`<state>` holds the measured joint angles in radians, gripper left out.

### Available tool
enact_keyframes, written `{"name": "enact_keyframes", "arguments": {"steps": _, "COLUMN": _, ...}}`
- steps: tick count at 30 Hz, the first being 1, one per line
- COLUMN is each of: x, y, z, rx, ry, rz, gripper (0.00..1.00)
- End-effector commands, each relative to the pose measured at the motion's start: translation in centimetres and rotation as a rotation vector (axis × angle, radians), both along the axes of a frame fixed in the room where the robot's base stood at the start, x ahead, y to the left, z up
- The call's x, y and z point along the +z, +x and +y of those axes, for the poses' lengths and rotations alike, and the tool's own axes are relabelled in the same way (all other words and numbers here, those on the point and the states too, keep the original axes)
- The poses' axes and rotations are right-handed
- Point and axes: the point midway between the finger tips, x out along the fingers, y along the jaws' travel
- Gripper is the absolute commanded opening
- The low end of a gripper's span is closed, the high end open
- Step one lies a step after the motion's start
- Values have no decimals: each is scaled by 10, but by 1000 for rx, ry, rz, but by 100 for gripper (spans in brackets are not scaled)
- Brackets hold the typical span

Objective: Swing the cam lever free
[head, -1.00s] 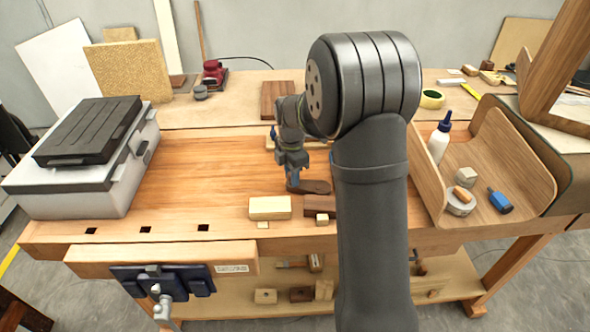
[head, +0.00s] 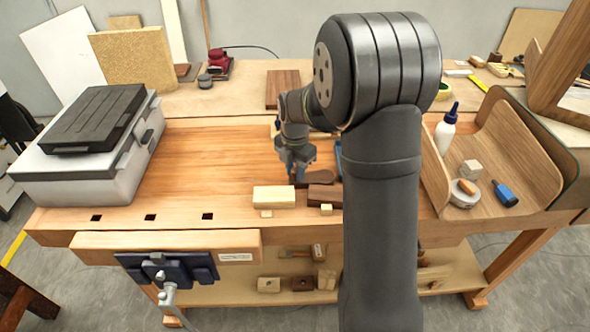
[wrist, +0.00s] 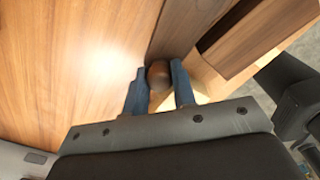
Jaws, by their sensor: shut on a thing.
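The cam lever (head: 320,177) is a small brown wooden piece on the bench, just behind a pale block and a dark block. My gripper (head: 298,178) is at its left end. In the wrist view, the two blue fingers of my gripper (wrist: 160,88) stand on either side of the rounded brown lever end (wrist: 157,74) and are shut on it. The lever's far part and pivot are hard to make out.
A pale block (head: 273,197) and a dark block (head: 324,196) lie close in front of the lever. A wooden tray (head: 530,160) with a bottle (head: 446,132) is at right. A grey case (head: 95,165) stands at left. The bench between case and gripper is clear.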

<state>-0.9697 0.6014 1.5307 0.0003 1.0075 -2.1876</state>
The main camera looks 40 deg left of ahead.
Motion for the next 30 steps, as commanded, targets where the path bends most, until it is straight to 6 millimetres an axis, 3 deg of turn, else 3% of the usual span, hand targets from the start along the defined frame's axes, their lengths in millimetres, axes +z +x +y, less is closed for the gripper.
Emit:
{"name": "enact_keyframes", "arguments": {"steps": 4, "x": 0, "y": -1, "z": -1, "rx": 1, "ry": -4, "rz": 2, "gripper": 0}}
{"name": "enact_keyframes", "arguments": {"steps": 5, "x": 0, "y": -1, "z": -1, "rx": 1, "ry": -4, "rz": 2, "gripper": 30}}
{"name": "enact_keyframes", "arguments": {"steps": 7, "x": 0, "y": -1, "z": -1, "rx": 1, "ry": -4, "rz": 2, "gripper": 44}}
{"name": "enact_keyframes", "arguments": {"steps": 8, "x": 0, "y": -1, "z": -1, "rx": 1, "ry": -4, "rz": 2, "gripper": 46}}
{"name": "enact_keyframes", "arguments": {"steps": 20, "x": 10, "y": 0, "z": 0, "rx": 0, "ry": 0, "rz": -1, "gripper": 46}}
{"name": "enact_keyframes", "arguments": {"steps": 30, "x": 85, "y": 0, "z": 0, "rx": 0, "ry": 2, "rz": -2, "gripper": 46}}
